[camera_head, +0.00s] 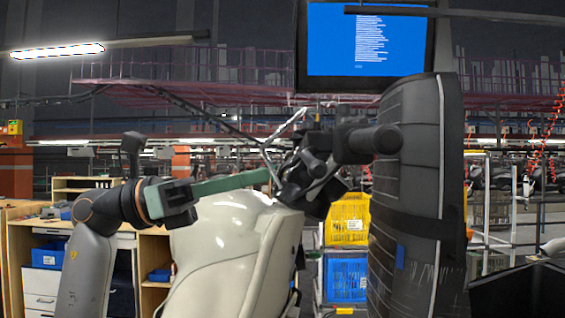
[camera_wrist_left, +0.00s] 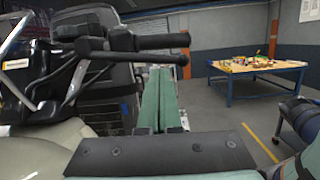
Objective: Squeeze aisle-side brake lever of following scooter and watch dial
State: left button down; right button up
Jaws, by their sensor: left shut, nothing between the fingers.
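The scooter has a cream front body (camera_head: 225,245) and dark handlebars in the middle of the head view. Its black handlebar grip (camera_head: 372,139) points right there. In the left wrist view the grip (camera_wrist_left: 163,41) lies above a thin black brake lever (camera_wrist_left: 150,58), with a gap between them. My left gripper (camera_head: 266,176) is shut and empty, its green fingers reaching toward the handlebar from the left. In the left wrist view its fingertips (camera_wrist_left: 161,72) lie just below the lever's end in the picture; I cannot tell whether they touch. No dial face is readable. My right gripper is out of view.
A tall dark ribbed panel (camera_head: 408,195) stands right of the handlebar. Yellow (camera_head: 347,215) and blue (camera_head: 346,275) crates are stacked behind. A blue screen of text (camera_head: 345,40) hangs above. In the left wrist view, a wooden-topped table (camera_wrist_left: 258,67) stands across open floor.

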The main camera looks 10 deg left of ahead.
pick_arm(q)
jog(key=x, duration=0.4)
jog(key=shift+w+d+r+p, duration=0.1)
jog(key=shift+d+p, duration=0.2)
jog(key=shift+p, duration=0.1)
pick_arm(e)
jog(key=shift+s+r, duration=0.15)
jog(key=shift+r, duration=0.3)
